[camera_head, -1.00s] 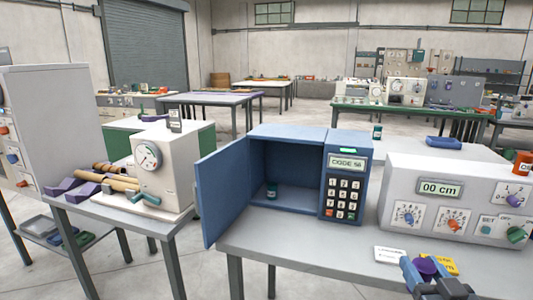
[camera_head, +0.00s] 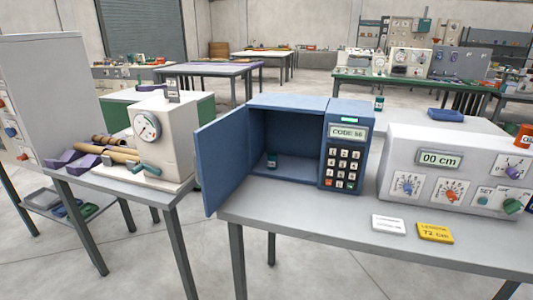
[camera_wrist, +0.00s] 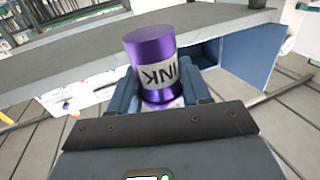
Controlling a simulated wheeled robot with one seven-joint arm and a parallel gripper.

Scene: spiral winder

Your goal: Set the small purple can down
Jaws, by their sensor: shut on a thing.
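The small purple can (camera_wrist: 150,50) with a white label reading "INK" is between the two blue fingers of my gripper (camera_wrist: 162,92) in the wrist view. My gripper is shut on it. The can's lower part is hidden by the gripper. In the wrist view the table edge and the blue box lie beyond the can. Neither my gripper nor the purple can shows in the head view.
A white card (camera_head: 389,224) and a yellow card (camera_head: 434,233) lie in front.

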